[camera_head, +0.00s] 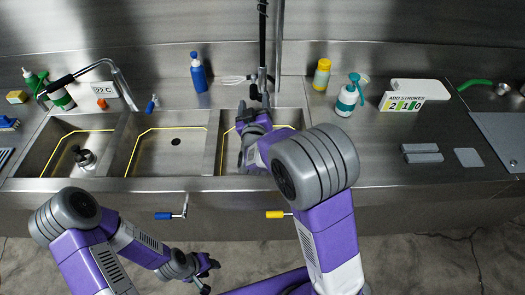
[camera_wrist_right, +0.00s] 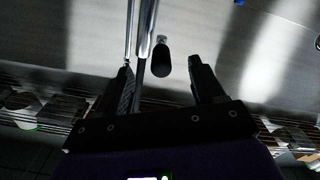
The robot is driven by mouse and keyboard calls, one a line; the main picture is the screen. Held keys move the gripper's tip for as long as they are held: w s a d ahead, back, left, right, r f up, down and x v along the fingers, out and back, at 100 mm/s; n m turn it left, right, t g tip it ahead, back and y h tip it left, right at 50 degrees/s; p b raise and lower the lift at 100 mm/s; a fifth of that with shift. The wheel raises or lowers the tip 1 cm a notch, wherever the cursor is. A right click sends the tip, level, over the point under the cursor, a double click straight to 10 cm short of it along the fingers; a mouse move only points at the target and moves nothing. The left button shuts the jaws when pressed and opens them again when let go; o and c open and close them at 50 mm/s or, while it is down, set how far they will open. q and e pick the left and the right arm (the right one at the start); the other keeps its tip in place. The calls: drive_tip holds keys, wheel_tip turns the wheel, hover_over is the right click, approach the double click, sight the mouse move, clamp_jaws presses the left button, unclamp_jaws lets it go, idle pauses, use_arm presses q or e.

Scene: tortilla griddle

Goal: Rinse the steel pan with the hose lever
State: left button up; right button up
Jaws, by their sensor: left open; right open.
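The hose (camera_head: 263,35) hangs from above at the back of the right-hand basin, beside a steel post. In the right wrist view, a black-gripped lever (camera_wrist_right: 161,62) and shiny steel tubes lie near and between the open fingers of my right gripper (camera_wrist_right: 164,82). The fingers are not closed on the lever. In the head view my right gripper (camera_head: 254,117) is over the right basin, just below the hose end. My left gripper (camera_head: 205,270) is open and empty, low in front of the counter. I cannot make out a steel pan; my right arm hides much of the right basin.
A left basin (camera_head: 62,130) holds a small dark-topped object (camera_head: 85,157). A faucet (camera_head: 122,85) and bottles stand along the back. Blue (camera_head: 165,215) and yellow (camera_head: 277,214) handles stick out from the counter front. A counter lies at right.

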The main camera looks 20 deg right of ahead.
drive_tip(key=shift+s, duration=0.15)
drive_tip(key=v, duration=0.5)
idle(0.4)
idle(0.4)
